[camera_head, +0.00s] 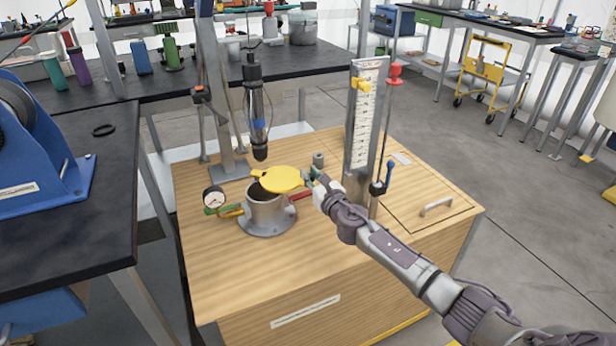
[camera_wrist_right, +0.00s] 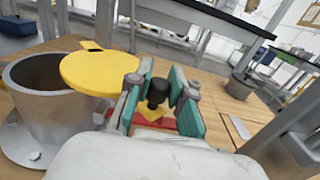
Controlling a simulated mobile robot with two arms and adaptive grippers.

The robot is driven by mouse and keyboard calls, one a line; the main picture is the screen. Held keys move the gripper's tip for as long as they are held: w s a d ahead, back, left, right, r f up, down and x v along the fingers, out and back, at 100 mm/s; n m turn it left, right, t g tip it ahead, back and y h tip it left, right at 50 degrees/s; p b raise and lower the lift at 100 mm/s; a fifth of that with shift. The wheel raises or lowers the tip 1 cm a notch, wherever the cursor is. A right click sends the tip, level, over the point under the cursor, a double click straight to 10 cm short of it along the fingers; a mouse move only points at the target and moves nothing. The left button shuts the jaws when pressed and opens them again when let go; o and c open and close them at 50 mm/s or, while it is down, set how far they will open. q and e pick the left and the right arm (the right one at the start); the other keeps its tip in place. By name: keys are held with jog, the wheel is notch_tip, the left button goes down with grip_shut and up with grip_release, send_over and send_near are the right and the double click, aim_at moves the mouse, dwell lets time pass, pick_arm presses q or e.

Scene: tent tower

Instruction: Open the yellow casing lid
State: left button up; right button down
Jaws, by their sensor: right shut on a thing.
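The yellow casing lid (camera_head: 282,179) is a flat round disc with a small tab. It sits over the right part of the grey metal casing's (camera_head: 266,214) mouth, shifted sideways, so the dark opening shows at the left. The wrist view shows the same lid (camera_wrist_right: 98,74) beside the open mouth of the casing (camera_wrist_right: 52,118). My right gripper (camera_head: 318,180) is at the lid's right side, its green-padded fingers (camera_wrist_right: 157,92) shut on a black knob (camera_wrist_right: 157,90) with yellow beneath it. How the knob joins the lid is partly hidden by a finger. My left gripper is out of view.
A black cylinder tool (camera_head: 257,110) hangs above the casing. A pressure gauge (camera_head: 214,197) is at its left, a scale post (camera_head: 364,125) at its right rear. The wooden bench top (camera_head: 330,245) is clear in front.

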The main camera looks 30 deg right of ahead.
jog(key=c, duration=1)
grip_release()
jog(key=shift+s, duration=0.15)
jog(key=s, duration=1.1)
jog(key=shift+s, duration=0.35)
jog(key=shift+c, duration=0.3)
